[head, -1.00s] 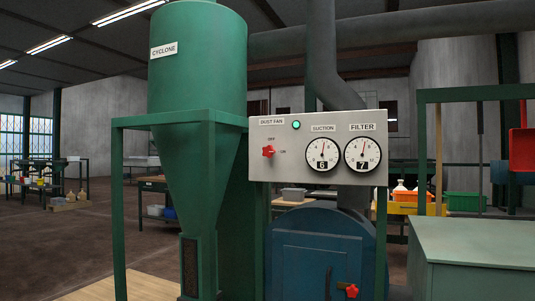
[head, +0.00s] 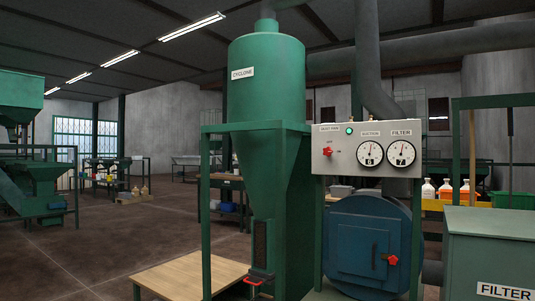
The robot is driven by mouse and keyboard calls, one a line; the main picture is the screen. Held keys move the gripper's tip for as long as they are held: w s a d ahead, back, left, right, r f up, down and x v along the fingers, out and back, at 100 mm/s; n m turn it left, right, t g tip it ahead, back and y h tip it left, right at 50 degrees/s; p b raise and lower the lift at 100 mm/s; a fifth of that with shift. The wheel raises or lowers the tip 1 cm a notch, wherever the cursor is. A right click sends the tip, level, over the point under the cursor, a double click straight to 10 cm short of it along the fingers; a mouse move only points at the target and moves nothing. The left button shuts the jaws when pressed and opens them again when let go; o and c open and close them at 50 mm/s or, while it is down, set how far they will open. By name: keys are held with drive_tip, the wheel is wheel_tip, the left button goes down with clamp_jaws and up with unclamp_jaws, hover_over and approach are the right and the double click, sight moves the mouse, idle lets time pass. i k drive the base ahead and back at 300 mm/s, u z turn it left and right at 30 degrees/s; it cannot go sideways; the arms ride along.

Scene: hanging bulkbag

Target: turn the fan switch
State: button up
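The fan switch is a small red knob (head: 327,151) on the left part of a light grey control panel (head: 366,173), under the label DUST FAN. OFF and ON marks sit beside it; I cannot tell clearly which one it points at. A green lamp (head: 350,130) on the panel looks lit. Two round dials, SUCTION (head: 370,150) and FILTER (head: 400,151), are to the right of the switch; their number windows seem to read 6 and 7. My gripper is not in view.
The green cyclone (head: 266,85) in its frame stands left of the panel, with a low wooden platform (head: 190,275) before it. A blue round-fronted housing (head: 366,240) with a red knob is below the panel. A green FILTER box (head: 490,255) stands right. Open floor lies left.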

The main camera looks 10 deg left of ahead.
sight(327, 152)
drive_tip(key=z, duration=0.6)
drive_tip(key=k, duration=0.2)
drive_tip(key=u, duration=1.7)
drive_tip(key=i, duration=0.9)
drive_tip(key=z, duration=0.8)
drive_tip(key=i, duration=0.95)
drive_tip(key=z, duration=0.9)
